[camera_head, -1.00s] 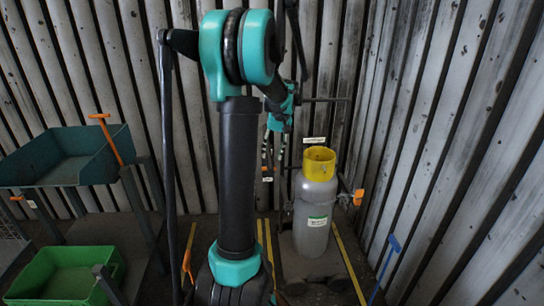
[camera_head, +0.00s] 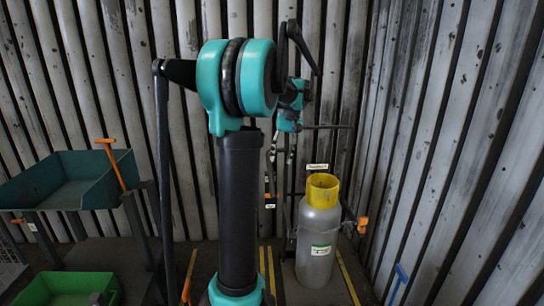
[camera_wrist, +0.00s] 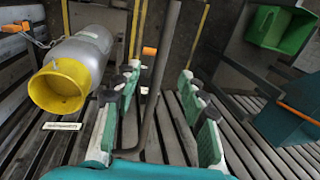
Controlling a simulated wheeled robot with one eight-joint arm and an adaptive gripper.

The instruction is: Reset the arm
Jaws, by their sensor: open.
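My gripper is open, pointing down, and nothing shows held in it. In the wrist view its two green fingers with pale and black tips stand apart (camera_wrist: 158,80). A dark bent rod (camera_wrist: 165,70) shows between them; I cannot tell its distance. In the head view my gripper (camera_head: 279,160) hangs beyond my arm, small and partly hidden by it. My arm's teal and black joint and dark column fill the middle of that view.
A grey gas cylinder with a yellow collar (camera_head: 322,190) stands at the back wall, right of my arm. A teal tray (camera_head: 100,193) stands left, above a green bin (camera_head: 70,287). A blue handle (camera_head: 399,276) is at lower right.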

